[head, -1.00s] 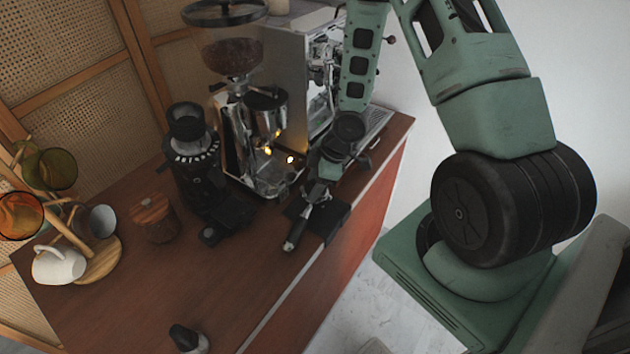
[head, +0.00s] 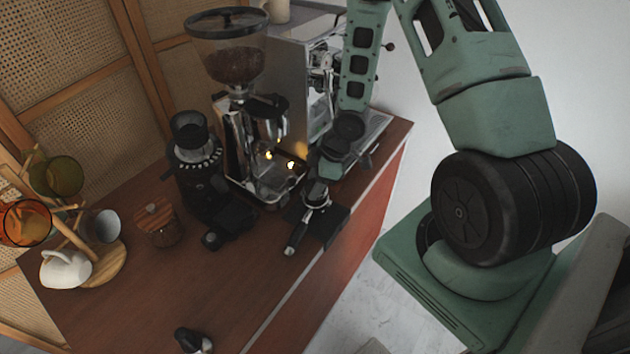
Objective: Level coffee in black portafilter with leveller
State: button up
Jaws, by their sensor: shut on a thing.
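The black portafilter (head: 296,238) rests on a black stand (head: 335,224) near the counter's right edge, its handle toward the front. My gripper (head: 318,184) points down right above the portafilter's head. It is shut on a small round piece, apparently the leveller (head: 316,194), which is mostly hidden by the gripper. I cannot tell whether the leveller touches the portafilter's basket or hangs just above it. The coffee inside is hidden.
A black grinder (head: 195,165) stands left of the portafilter, with a hopper grinder (head: 235,60) and steel espresso machine (head: 300,80) behind.

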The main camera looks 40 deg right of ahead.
jog(key=shift+r+p, duration=0.3)
jog(key=shift+r, duration=0.15)
notch_tip(320, 180, up, 5)
jog(key=p, duration=0.4)
jog(key=shift+p, duration=0.4)
jog(key=shift+f, duration=0.1)
